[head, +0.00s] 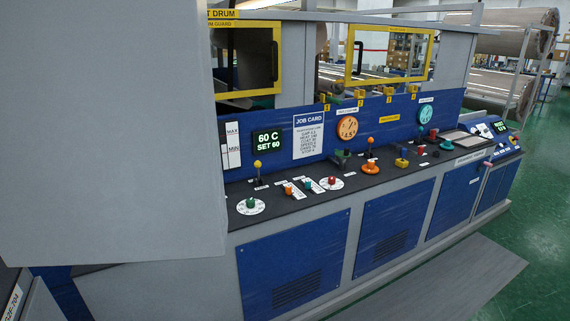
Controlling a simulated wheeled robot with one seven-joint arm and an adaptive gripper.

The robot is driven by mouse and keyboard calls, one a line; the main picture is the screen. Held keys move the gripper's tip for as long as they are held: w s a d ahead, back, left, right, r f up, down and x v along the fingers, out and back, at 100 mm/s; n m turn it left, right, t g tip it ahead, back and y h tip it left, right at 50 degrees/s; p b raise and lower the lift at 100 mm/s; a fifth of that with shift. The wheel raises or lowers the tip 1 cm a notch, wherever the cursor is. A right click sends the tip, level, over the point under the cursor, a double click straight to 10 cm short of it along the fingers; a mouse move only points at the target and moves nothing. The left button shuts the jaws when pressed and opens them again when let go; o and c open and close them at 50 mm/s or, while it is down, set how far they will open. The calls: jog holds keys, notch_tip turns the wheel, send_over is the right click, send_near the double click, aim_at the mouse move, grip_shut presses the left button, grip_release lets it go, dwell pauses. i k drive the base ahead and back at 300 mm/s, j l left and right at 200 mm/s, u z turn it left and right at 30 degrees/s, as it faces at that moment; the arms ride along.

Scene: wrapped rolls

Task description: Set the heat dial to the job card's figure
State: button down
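The job card (308,138) is a white sheet on the blue back panel; its figures are too small to read surely. Left of it a dark display (268,141) reads "60 C" and "SET 60". On the dark console top below are a green knob on a white disc (250,205), a red knob on a white disc (331,182) and an orange dial (370,168). I cannot read which of these is the heat dial. My gripper is not in view.
A large plain grey surface (110,130) hides the left side. Small levers (258,168) and coloured knobs stand close together on the console. Yellow-framed guards (390,55) are behind. Green floor (545,230) is open at right; a grey plate (440,285) lies in front.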

aim_at(331, 179)
jog(key=i+l, duration=0.2)
jog(key=i, duration=0.6)
jog(key=i+l+z, duration=0.1)
jog(key=i, duration=0.7)
jog(key=i+l, duration=0.15)
jog(key=i, duration=0.65)
